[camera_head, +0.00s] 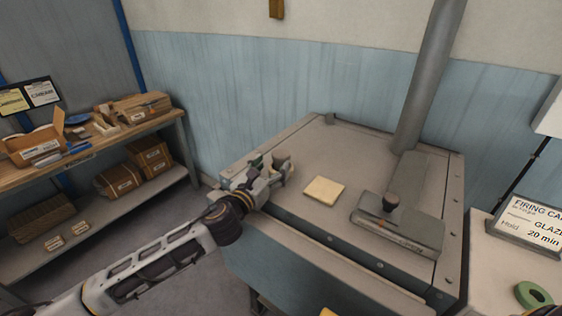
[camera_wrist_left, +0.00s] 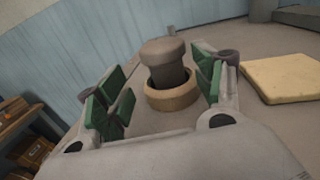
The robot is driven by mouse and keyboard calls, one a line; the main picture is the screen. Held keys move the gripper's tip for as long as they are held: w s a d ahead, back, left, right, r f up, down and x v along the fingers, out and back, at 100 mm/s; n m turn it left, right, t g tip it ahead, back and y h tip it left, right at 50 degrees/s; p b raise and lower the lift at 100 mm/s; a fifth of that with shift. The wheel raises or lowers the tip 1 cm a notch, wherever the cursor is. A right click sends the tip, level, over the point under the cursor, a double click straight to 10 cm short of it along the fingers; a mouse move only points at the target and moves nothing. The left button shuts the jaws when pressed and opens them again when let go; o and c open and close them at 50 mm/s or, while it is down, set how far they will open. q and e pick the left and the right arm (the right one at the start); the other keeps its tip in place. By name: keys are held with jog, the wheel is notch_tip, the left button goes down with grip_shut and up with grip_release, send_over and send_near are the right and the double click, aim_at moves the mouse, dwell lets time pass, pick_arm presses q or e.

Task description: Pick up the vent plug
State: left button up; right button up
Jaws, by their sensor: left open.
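The vent plug (camera_wrist_left: 166,62) is a grey-brown cylinder with a wider rounded cap. It stands upright in a tan ring (camera_wrist_left: 172,98) on the kiln-like metal box. My left gripper (camera_head: 277,170) is at the left part of the box top. In the left wrist view its green-padded fingers are apart, one on each side of the plug, with visible gaps. My right gripper is not in view.
A flat yellow pad (camera_head: 323,190) lies on the box top (camera_head: 345,150) right of my left gripper. A shelf (camera_head: 90,150) with cartons stands at left.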

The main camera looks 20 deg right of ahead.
aim_at(277, 162)
pick_arm(q)
jog(key=shift+w+d+r+p, duration=0.15)
jog(key=shift+w+d+p, duration=0.1)
jog(key=shift+w+d, duration=0.25)
jog(key=shift+w+d+r+p, duration=0.1)
jog(key=shift+w+d+p, duration=0.2)
jog(key=shift+d, duration=0.35)
jog(key=shift+x, duration=1.25)
jog(key=c, duration=1)
